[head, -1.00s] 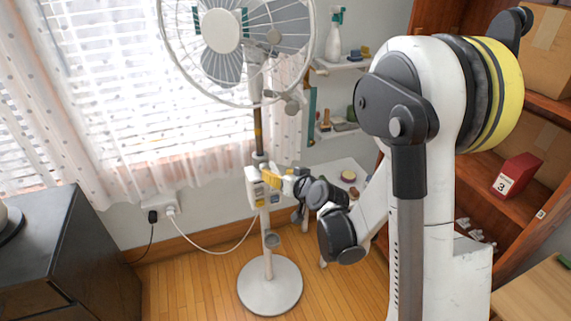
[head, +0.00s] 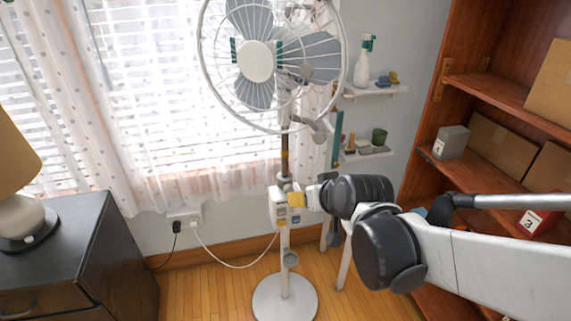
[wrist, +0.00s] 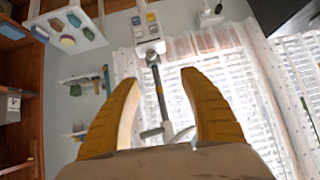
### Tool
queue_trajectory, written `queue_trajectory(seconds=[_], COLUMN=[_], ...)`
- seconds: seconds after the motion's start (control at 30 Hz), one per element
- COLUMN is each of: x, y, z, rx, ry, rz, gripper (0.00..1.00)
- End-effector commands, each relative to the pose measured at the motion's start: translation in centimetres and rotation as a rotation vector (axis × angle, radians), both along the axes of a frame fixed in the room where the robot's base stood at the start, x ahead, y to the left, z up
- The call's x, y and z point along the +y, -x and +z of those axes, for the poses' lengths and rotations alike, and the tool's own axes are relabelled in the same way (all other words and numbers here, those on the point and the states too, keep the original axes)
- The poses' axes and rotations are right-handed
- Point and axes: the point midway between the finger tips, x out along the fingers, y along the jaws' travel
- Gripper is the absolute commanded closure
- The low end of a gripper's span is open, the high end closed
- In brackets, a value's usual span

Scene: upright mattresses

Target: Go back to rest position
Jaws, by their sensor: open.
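My gripper (head: 298,200) is at the end of my outstretched arm, close to the control box (head: 287,209) on the stand of a white fan (head: 255,62). In the wrist view its two yellow fingers (wrist: 160,108) are spread apart with nothing between them. The control box (wrist: 145,25) with small coloured buttons shows beyond the fingertips there, with a gap of background between. My forearm hides part of what is behind it at the lower right of the head view.
A wooden shelf unit (head: 487,97) with cardboard boxes stands at the right. Small wall shelves (head: 372,90) hold a spray bottle (head: 362,62). A dark cabinet (head: 75,255) with a lamp (head: 15,180) is at the left. A cable (head: 225,258) runs from the wall socket. Floor shows around the fan base (head: 285,300).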

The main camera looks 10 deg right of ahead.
Motion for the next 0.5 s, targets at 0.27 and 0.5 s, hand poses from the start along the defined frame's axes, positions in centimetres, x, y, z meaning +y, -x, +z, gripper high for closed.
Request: queue_trajectory(seconds=[0.27, 0.5], x=[-0.06, -0.07], y=[1.00, 1.09], z=[0.51, 0.52], rx=[0.014, 0.015], ry=[0.016, 0.016], rz=[-0.001, -0.002], gripper=[0.49, 0.49])
